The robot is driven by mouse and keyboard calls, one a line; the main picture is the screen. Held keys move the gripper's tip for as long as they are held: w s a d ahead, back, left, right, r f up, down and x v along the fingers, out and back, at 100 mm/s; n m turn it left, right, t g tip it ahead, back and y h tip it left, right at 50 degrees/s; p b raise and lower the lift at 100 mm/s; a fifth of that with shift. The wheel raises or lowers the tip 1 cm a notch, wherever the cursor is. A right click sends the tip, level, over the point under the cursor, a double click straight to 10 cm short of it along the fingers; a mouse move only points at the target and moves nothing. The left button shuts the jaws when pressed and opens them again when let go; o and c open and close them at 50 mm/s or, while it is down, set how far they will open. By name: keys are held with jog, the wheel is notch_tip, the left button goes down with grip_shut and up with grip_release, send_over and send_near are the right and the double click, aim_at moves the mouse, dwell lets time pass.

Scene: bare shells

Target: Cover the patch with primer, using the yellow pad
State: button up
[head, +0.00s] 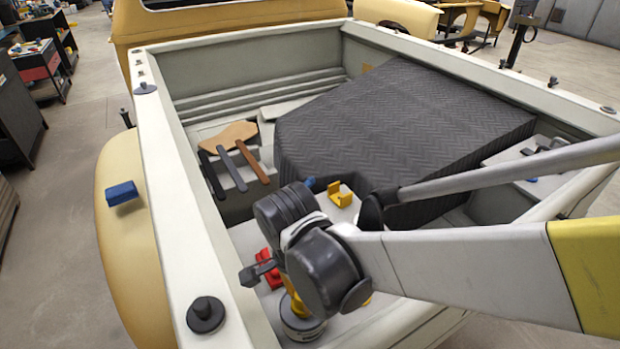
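The head view looks into the open bed of a yellow pickup. A yellow block-like piece with a notched shape (341,194), possibly the yellow pad, sits on a light surface in the bed, right of my wrist. A flat, irregular tan area (228,135), possibly the patch, shows near the bed's left side. More yellow shows just below my wrist, mostly hidden.
A round tin (300,321) stands under my wrist. Dark, grey and brown strips (232,168) lie beside the tan area. A dark quilted cover (410,125) over something bulky fills the bed's right. A blue block (122,193) sits on the left fender. The bed walls (170,180) are raised edges.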

jog(key=shift+f+b, duration=0.35)
jog(key=shift+f, duration=0.1)
dwell(1.1)
jog(key=shift+r+p, duration=2.85)
jog(key=shift+r, duration=0.65)
